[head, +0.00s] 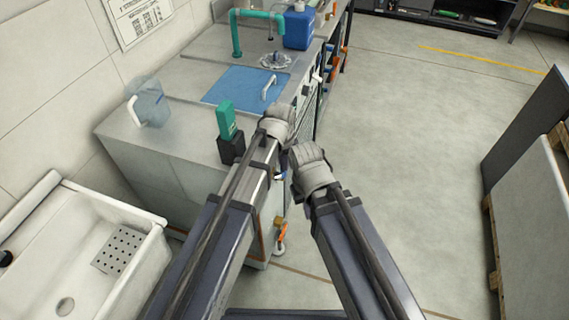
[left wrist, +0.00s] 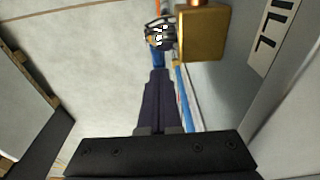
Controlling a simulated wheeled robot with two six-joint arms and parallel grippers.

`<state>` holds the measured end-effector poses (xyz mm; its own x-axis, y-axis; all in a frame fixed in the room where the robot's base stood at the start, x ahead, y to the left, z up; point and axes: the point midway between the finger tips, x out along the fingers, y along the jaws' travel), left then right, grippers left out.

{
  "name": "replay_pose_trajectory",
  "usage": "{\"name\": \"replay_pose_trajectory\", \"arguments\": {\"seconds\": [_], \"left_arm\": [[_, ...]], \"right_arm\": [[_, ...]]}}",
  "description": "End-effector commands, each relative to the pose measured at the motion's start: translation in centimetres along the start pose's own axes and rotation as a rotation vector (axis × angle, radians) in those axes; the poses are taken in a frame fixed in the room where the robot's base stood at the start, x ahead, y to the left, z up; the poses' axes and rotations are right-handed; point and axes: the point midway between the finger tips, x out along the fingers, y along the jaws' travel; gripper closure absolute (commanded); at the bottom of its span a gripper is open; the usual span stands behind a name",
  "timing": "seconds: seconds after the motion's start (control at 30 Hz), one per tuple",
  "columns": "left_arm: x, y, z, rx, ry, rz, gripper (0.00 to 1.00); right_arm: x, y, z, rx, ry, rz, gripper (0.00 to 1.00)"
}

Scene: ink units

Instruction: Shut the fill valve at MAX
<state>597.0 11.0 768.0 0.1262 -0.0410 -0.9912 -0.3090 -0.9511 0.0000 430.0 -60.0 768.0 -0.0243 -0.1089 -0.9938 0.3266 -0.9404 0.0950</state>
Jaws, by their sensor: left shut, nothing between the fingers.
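A brass valve body (head: 278,220) with an orange lever (head: 282,236) shows low on the side of the counter unit in the head view. In the left wrist view a brass block (left wrist: 203,36) stands close, beside a white label (left wrist: 272,38) with large black letters, seemingly ending in "ILL". My left gripper (left wrist: 158,76) is shut and empty, its dark fingers pointing towards a dark fitting (left wrist: 160,35) left of the brass block. I cannot tell whether the fingers touch anything. In the head view my arm hides its fingertips. No MAX mark is readable.
The counter carries a green tool (head: 226,120) in a black holder, a clear blue jug (head: 150,102), a blue panel (head: 238,86) and a blue canister (head: 298,28). A white sink (head: 130,268) stands at left. The floor at right is open up to a pallet load (head: 540,215).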

Motion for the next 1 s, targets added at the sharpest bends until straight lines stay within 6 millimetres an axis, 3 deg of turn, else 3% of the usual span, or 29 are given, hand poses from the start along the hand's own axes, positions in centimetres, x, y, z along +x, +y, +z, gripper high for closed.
{"name": "replay_pose_trajectory", "arguments": {"seconds": [0.2,0.4,1.0], "left_arm": [[1.4,0.0,-0.4,0.0,-0.148,0.0,1.0],[2.1,0.0,0.8,0.0,-0.14,0.0,1.0],[2.9,0.0,1.5,0.0,-0.138,0.0,1.0]], "right_arm": [[1.2,-0.1,-0.1,0.0,0.0,0.0,1.0],[2.0,-0.2,-0.1,0.0,0.0,0.0,1.0],[2.8,-0.3,-0.2,0.0,0.0,0.0,1.0]]}}
